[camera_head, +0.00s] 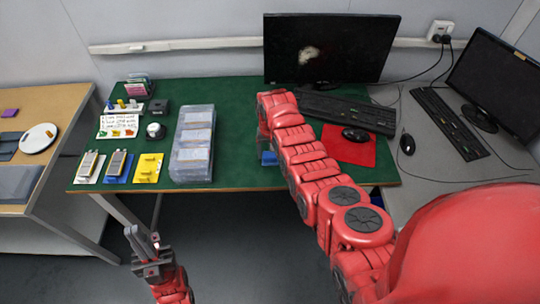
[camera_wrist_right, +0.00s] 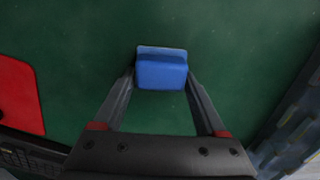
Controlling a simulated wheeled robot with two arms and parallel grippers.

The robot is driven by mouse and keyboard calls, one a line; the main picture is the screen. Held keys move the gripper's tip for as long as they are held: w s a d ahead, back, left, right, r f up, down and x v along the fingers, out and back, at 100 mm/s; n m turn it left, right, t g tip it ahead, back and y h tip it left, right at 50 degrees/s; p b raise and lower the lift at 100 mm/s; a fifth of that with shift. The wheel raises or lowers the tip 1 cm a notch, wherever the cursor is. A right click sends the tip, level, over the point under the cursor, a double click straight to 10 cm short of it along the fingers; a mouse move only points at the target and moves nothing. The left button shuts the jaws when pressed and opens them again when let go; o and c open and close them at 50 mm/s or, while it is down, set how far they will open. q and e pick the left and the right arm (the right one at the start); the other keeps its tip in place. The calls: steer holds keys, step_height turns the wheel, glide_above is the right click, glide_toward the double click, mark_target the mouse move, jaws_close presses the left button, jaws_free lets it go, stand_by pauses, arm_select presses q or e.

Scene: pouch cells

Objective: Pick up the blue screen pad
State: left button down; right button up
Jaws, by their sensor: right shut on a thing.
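The blue screen pad (camera_wrist_right: 162,70) is a small blue block between the fingertips of my right gripper (camera_wrist_right: 161,82) in the right wrist view, over the green table top. The gripper is shut on it. I cannot tell whether the pad still touches the table. In the head view my right arm hides most of it, and a bit of blue (camera_head: 268,158) shows beside the arm near the table's front. My left gripper (camera_head: 143,241) is low at the left, in front of the table and over the floor, away from the pad. Its fingers look close together, but whether they are shut is unclear.
Clear stacked boxes (camera_head: 193,145) stand left of my right arm. Small trays and devices (camera_head: 119,167) fill the table's left end. A monitor (camera_head: 330,48), a keyboard (camera_head: 345,112) and a red mat (camera_head: 349,150) with a mouse lie behind and right. Green table (camera_head: 236,130) is bare between the boxes and arm.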

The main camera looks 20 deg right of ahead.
mark_target(271, 157)
steer(key=shift+r, duration=0.1)
steer(key=shift+r+b, duration=0.4)
steer(key=shift+r, duration=0.05)
step_height(271, 157, up, 2)
steer(key=shift+s+r+b, duration=0.15)
steer(key=shift+b, duration=0.35)
steer(key=shift+s+a+r, duration=0.1)
steer(key=shift+s+a, duration=0.05)
steer(key=shift+s, duration=0.85)
steer(key=s+p, duration=0.1)
steer(key=p, duration=0.1)
steer(key=s+r+p, duration=0.1)
steer(key=s+p, duration=0.3)
steer(key=p, duration=0.1)
steer(key=shift+a+r, duration=0.2)
steer(key=shift+r, duration=0.15)
steer(key=s+p, duration=0.5)
steer(key=s, duration=0.3)
steer(key=shift+s+a+f, duration=0.15)
steer(key=shift+s+a, duration=0.2)
